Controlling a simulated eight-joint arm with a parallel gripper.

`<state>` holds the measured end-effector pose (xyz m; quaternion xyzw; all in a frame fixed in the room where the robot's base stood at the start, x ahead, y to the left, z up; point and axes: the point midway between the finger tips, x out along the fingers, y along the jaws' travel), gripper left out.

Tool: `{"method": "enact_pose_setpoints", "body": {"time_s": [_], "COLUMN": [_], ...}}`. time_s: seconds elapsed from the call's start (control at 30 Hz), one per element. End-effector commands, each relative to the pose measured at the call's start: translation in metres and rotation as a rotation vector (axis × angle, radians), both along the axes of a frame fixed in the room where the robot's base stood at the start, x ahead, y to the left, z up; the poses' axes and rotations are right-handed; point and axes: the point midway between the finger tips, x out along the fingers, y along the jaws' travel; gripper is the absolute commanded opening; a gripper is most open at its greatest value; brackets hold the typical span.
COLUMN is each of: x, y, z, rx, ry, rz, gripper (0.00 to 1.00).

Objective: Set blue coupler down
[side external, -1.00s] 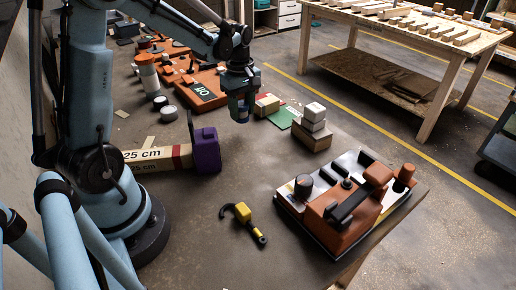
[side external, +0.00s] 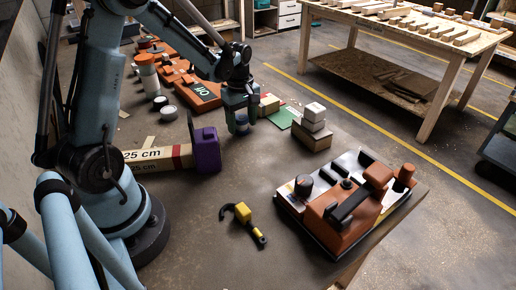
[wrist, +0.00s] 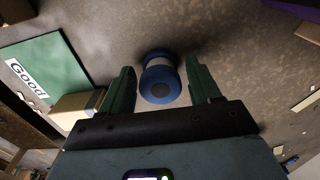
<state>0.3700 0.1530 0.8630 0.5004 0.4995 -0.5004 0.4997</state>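The blue coupler (wrist: 160,78), a short round piece with blue ends and a pale middle band, is between my gripper's green fingers in the wrist view. A narrow gap shows on each side of it. My gripper (wrist: 161,88) is open around it. In the side view my gripper (side external: 241,124) points down close to the bench top, with the coupler (side external: 242,121) partly hidden between the fingers. The coupler appears upright on the bench, though its underside is hidden.
A green sheet marked "Good" (wrist: 50,62) and a tan block (wrist: 78,103) lie beside my gripper. Stacked blocks (side external: 313,125), a purple bracket (side external: 206,150), an orange tray (side external: 197,92), a yellow-black hook tool (side external: 243,213) and an orange fixture (side external: 345,205) stand around.

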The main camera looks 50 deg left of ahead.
Motion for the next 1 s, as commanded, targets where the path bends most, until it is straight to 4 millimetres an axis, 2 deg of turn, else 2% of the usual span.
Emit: {"method": "enact_pose_setpoints", "body": {"time_s": [0.3, 0.47, 1.0], "x": [0.0, 0.0, 0.0], "y": [0.0, 0.0, 0.0], "z": [0.001, 0.011, 0.101], "rx": [0.0, 0.0, 0.0], "ry": [0.0, 0.0, 0.0], "rz": [0.0, 0.0, 0.0], "gripper": [0.68, 0.68, 0.68]}}
